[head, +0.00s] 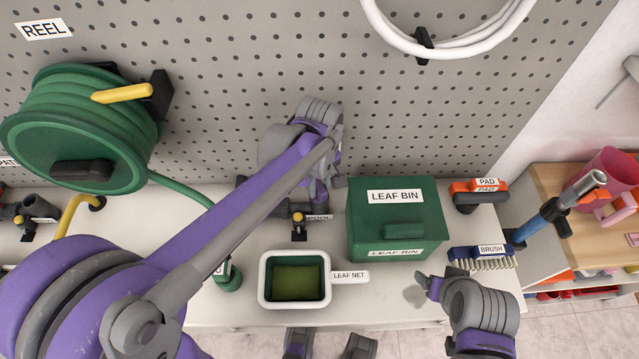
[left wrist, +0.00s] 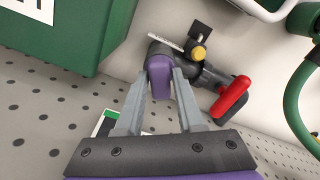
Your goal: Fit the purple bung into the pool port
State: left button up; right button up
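The purple bung (left wrist: 159,79) is between the grey fingertips of my left gripper (left wrist: 160,90) in the left wrist view. The fingers are closed against its sides. The bung is at the mouth of a dark grey pipe fitting (left wrist: 190,70), with a yellow knob and a red handle beside it. I cannot tell whether the bung is inside the mouth or only against it.
The green leaf bin (head: 395,225) stands right of the port. The leaf net (head: 264,282) lies in front. The green hose reel (head: 80,130) is at left. The brush (head: 483,256) and pad (head: 477,190) are at right. The pegboard is close behind.

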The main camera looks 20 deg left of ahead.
pick_arm(q)
jog(key=o, duration=0.3)
jog(key=shift+o, duration=0.2)
jog(key=shift+r+p, duration=1.75)
jog(key=shift+r, duration=0.85)
jog(key=shift+f, duration=0.1)
notch_tip(320, 180, up, 11)
jog(key=shift+p, duration=0.35)
